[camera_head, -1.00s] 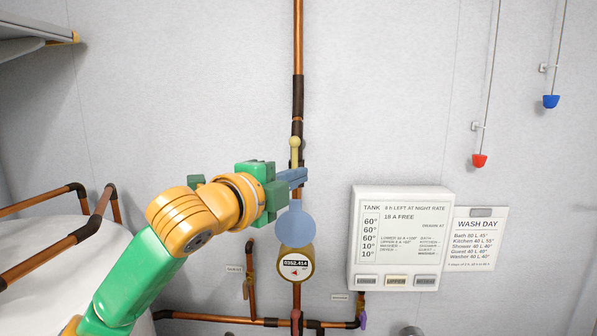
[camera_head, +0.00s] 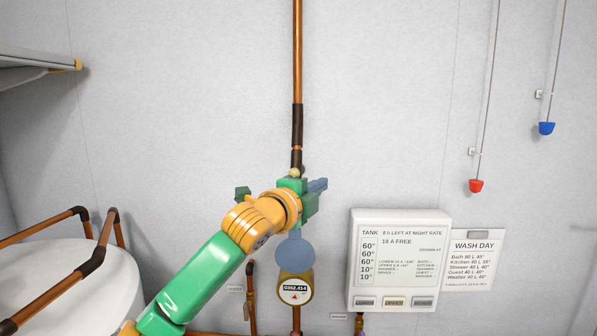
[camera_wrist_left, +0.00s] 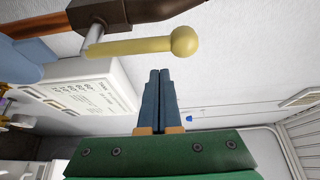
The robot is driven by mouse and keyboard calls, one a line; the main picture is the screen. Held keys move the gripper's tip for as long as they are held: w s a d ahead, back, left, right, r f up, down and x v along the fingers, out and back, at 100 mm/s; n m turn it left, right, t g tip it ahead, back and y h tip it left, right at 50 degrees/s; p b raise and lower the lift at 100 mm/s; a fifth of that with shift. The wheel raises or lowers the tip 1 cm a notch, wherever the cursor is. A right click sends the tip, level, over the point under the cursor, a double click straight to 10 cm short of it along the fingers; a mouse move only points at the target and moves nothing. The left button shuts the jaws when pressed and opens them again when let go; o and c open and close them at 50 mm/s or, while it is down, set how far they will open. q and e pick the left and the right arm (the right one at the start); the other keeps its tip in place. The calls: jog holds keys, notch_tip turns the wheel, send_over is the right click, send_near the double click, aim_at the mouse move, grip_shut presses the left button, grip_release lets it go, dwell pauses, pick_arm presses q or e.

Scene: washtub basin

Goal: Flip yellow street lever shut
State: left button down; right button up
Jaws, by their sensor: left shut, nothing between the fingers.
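The yellow lever is a pale yellow bar with a ball end. In the head view only its ball (camera_head: 294,172) shows above my left gripper, in front of the pipe; the rest is hidden. In the left wrist view the whole lever (camera_wrist_left: 140,46) shows, lying along the pipe, so it points up. My left gripper (camera_head: 319,185) has its blue-grey fingers shut and empty, to the right of the pipe. In the left wrist view the closed fingertips (camera_wrist_left: 160,73) are beside the lever near its ball end, with a small gap in the picture. My right gripper is not in view.
The copper pipe (camera_head: 298,55) runs up the wall. A blue disc (camera_head: 295,250) and a brass meter (camera_head: 295,288) sit below the gripper.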

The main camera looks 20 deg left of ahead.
pick_arm(q)
jog(key=s+a, duration=0.1)
jog(key=a, duration=0.1)
jog(key=s+a, duration=0.1)
jog(key=shift+s+a+p, duration=0.15)
jog(key=shift+a+p, duration=0.15)
jog(key=shift+a, duration=0.1)
jog(key=shift+d, duration=0.15)
